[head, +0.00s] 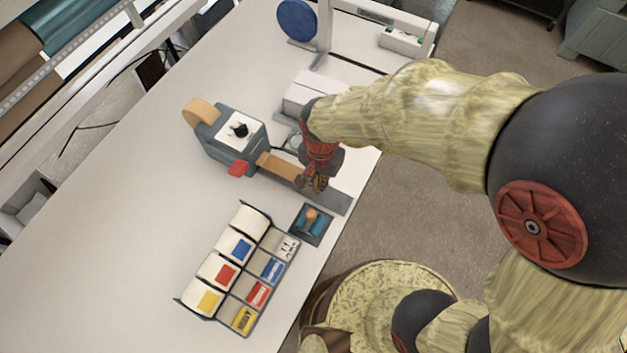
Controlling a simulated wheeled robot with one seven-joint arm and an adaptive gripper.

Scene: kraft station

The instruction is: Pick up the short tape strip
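A tan tape strip (276,166) lies on the grey outfeed of a tape dispenser (226,150). Its left end is at the dispenser's body, and its right end runs up to my gripper. My gripper (315,184) points down at the right end of the strip, over the grey outfeed plate (335,202). The fingers are small and dark, and they partly cover the strip's end. I cannot tell whether they touch the strip or are closed on it.
A tan tape roll (201,112) and a red lever (238,168) are on the dispenser. A label rack (220,272) and a small dark tray (312,224) stand nearer the front. A white device (315,92) stands behind my gripper. The left of the table (130,220) is clear.

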